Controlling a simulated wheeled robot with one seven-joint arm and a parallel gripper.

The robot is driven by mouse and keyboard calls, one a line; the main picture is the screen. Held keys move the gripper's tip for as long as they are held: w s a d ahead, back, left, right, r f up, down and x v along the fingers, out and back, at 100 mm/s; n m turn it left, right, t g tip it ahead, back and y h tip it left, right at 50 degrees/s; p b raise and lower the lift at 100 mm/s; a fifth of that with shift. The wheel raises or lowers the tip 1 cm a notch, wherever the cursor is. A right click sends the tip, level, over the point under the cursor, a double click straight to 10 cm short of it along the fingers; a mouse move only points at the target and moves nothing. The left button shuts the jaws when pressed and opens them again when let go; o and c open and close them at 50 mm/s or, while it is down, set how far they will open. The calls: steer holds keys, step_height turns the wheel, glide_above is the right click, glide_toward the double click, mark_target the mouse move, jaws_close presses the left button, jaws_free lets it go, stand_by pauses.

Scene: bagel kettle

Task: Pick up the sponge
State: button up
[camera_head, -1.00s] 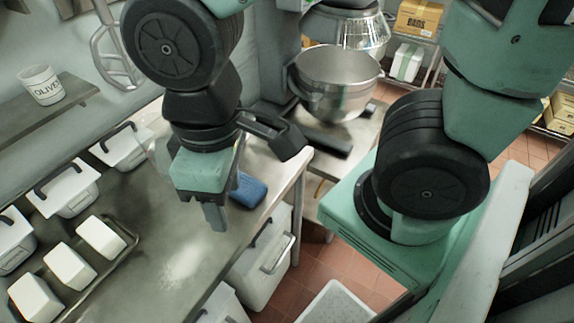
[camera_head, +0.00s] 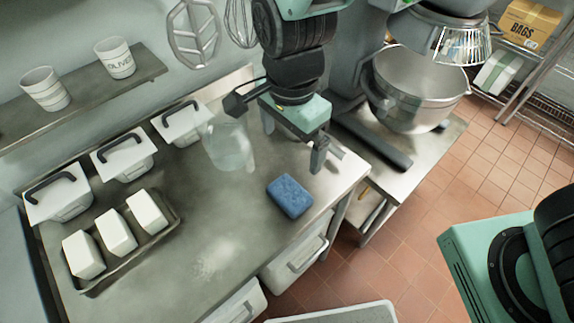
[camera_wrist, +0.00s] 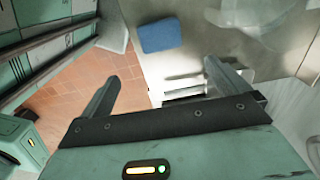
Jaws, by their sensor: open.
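The blue sponge (camera_head: 289,196) lies flat on the steel counter (camera_head: 200,262) near its right front corner. It also shows in the wrist view (camera_wrist: 160,35), beyond my fingertips and near the top edge. My gripper (camera_head: 294,146) is above the back right part of the counter, behind the sponge in the head view. Its two fingers are spread apart with nothing between them, as the wrist view also shows (camera_wrist: 168,82). The gripper does not touch the sponge.
A clear pitcher (camera_head: 229,145) stands left of my gripper. A tray (camera_head: 172,222) with white blocks and several lidded white containers (camera_head: 124,158) are on the left. A mixer bowl (camera_head: 415,90) stands right. The counter's middle is clear.

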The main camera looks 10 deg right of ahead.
steer(key=b, duration=0.1)
glide_above(289, 193)
step_height(289, 193, down, 11)
steer(key=shift+d+r, duration=0.1)
steer(key=shift+f, duration=2.95)
steer(key=c, duration=0.8)
step_height(289, 193, up, 10)
steer(key=shift+p, duration=0.45)
steer(key=shift+o, duration=0.9)
steer(key=shift+a, duration=0.2)
